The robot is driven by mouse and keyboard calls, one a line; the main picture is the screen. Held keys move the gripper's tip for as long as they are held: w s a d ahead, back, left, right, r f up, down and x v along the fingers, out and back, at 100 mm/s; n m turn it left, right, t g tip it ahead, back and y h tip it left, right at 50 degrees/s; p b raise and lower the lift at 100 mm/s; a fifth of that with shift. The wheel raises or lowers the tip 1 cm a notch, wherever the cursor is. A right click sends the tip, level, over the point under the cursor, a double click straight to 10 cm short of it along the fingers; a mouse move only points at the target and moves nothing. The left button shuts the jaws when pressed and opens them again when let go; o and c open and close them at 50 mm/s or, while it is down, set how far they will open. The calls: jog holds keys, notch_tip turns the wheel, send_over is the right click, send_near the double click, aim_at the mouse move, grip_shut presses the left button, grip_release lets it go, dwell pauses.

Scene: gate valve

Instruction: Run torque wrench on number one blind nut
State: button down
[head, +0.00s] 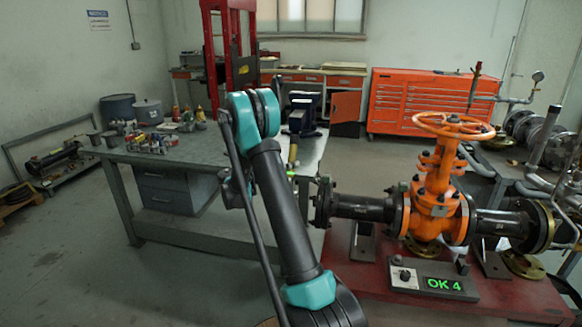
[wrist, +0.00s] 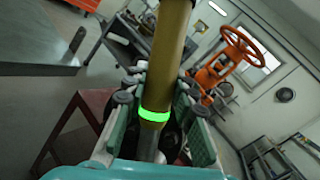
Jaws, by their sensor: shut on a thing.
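The torque wrench (wrist: 165,55) has a yellow body with a glowing green ring in the wrist view. My gripper (wrist: 160,88) is shut on it, with the jaws on both sides of the body near the ring. In the head view the wrench's yellow part (head: 293,153) and green glow show just right of my arm, which hides most of my gripper. The dark blind flange (head: 324,202) with its nuts closes the left end of the valve pipe, just right of the wrench. I cannot tell whether the wrench touches a nut; its working end is not clear.
The orange gate valve (head: 437,190) stands on a red bench (head: 345,265). A control box (head: 433,280) there reads "OK 4" in green. A grey workbench (head: 200,155) with small parts stands behind on the left. An orange tool cabinet (head: 420,100) is at the back.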

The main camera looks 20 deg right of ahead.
jog(key=shift+r, duration=0.2)
dwell(0.4)
jog(key=shift+s+d, duration=0.1)
jog(key=shift+d, duration=0.05)
jog(key=shift+s+d, duration=0.5)
jog(key=shift+d, duration=0.25)
jog(key=shift+s+d, duration=0.5)
jog(key=shift+d, duration=0.2)
jog(key=shift+s+d, duration=0.1)
jog(key=shift+d, duration=0.1)
jog(key=shift+s+d, duration=0.4)
jog(key=shift+d, duration=0.2)
jog(key=shift+s+d, duration=0.4)
jog(key=shift+d, duration=0.2)
jog(key=shift+s+d, duration=0.2)
dwell(0.9)
jog(key=shift+w+a, duration=0.2)
jog(key=shift+a, duration=0.05)
dwell(0.7)
jog(key=shift+w+a, duration=0.6)
jog(key=shift+a, duration=0.25)
jog(key=shift+w+a, duration=0.55)
jog(key=shift+a, duration=0.3)
